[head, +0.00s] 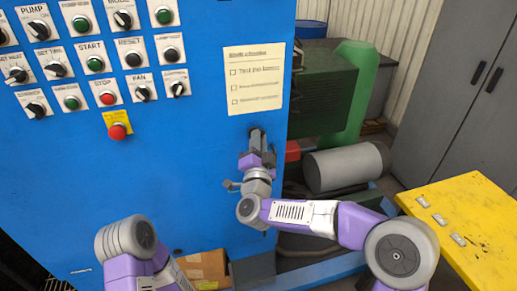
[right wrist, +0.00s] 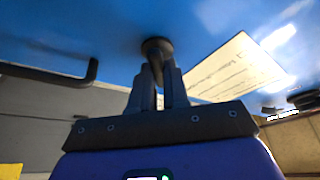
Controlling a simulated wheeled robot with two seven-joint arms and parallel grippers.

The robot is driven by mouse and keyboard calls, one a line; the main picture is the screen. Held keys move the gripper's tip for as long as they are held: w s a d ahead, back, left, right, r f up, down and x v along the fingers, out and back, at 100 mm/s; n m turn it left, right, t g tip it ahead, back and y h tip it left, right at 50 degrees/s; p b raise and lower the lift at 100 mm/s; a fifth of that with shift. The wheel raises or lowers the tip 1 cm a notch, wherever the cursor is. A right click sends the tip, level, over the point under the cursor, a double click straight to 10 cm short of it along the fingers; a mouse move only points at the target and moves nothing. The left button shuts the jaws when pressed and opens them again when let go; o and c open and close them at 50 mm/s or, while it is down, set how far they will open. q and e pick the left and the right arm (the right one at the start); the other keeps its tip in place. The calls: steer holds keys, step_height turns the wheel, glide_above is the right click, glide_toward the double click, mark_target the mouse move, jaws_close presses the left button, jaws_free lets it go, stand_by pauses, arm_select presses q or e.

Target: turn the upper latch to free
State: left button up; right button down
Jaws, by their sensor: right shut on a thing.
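The upper latch shows as a dark round knob (right wrist: 157,46) on the blue cabinet face in the right wrist view. My right gripper (right wrist: 158,84) is shut on it, with its two fingers on either side of its stem. In the head view, my right gripper (head: 257,140) is against the blue cabinet (head: 190,150), below the paper checklist and near the cabinet's right edge. There the fingers hide most of the latch, and I cannot tell its turn angle. My left arm shows at the lower left of the head view, but its gripper is out of view.
A panel of knobs and buttons, with a red stop button (head: 118,131), is at the upper left. A paper checklist (head: 254,78) is just above my right gripper. A grey cylinder (head: 345,167) and a yellow surface (head: 470,215) stand right. A cardboard box (head: 205,266) lies low.

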steer(key=m+g+b, duration=0.1)
steer(key=m, duration=0.3)
steer(key=m+g+h, duration=0.1)
steer(key=m+g, duration=0.1)
steer(key=m, duration=0.3)
steer(key=shift+r+h+b, duration=0.1)
steer(key=shift+h+b, duration=0.2)
steer(key=shift+b, duration=0.05)
stand_by(0.3)
steer(key=c, duration=1.1)
jaws_free()
steer(key=s, duration=0.7)
steer(key=shift+s+a+p, duration=0.25)
steer(key=shift+a+p, duration=0.05)
steer(key=shift+p, duration=0.1)
